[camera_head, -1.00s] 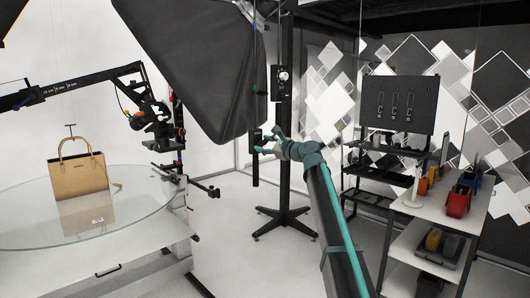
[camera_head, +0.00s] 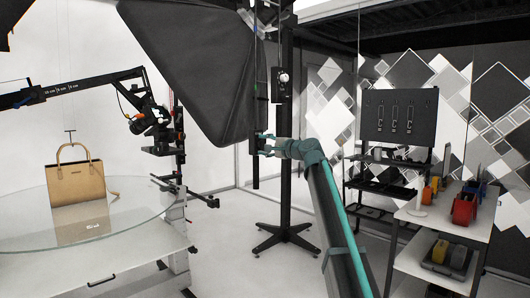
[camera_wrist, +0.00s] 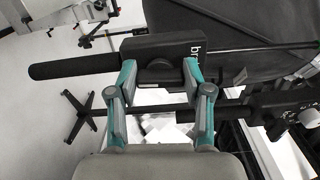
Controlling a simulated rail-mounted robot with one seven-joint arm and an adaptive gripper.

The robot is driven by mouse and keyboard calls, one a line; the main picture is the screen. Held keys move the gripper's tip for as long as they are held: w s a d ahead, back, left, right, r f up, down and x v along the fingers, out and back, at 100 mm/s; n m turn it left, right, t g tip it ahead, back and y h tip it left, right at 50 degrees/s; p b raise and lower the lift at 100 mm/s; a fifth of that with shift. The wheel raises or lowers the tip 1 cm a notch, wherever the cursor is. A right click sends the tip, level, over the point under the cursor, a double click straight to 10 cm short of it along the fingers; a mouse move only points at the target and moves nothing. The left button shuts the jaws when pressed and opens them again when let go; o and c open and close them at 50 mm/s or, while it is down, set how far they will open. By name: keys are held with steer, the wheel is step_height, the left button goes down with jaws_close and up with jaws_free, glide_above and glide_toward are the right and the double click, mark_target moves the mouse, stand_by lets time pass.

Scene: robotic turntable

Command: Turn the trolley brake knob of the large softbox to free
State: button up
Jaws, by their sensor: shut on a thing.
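The large softbox (camera_head: 195,70) is a black tapered hood at upper centre in the head view. A black block with a long round handle (camera_head: 256,165) hangs at its right edge. In the wrist view the block (camera_wrist: 184,47) carries partly hidden white lettering starting "br", and the handle (camera_wrist: 75,66) points left. The round dark brake knob (camera_wrist: 160,72) is on the block's near face. My gripper (camera_head: 267,144) reaches the block from the right. In the wrist view its teal fingers (camera_wrist: 159,77) are shut on the knob, one on each side. The knob's pointer or marking cannot be made out.
A black column (camera_head: 287,150) with a knobbed control box (camera_head: 282,86) stands behind my gripper. A glass turntable (camera_head: 130,215) with a tan handbag (camera_head: 75,183) is at left. A shelf cart (camera_head: 450,222) with coloured bins is at right.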

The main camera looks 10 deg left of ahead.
steer(key=shift+n+b, duration=0.3)
steer(key=shift+n, duration=0.2)
steer(key=o, duration=1.2)
steer(key=shift+c, duration=0.2)
steer(key=shift+s+d, duration=0.1)
steer(key=v, duration=1.1)
steer(key=shift+s+d, duration=0.2)
steer(key=shift+d, duration=0.1)
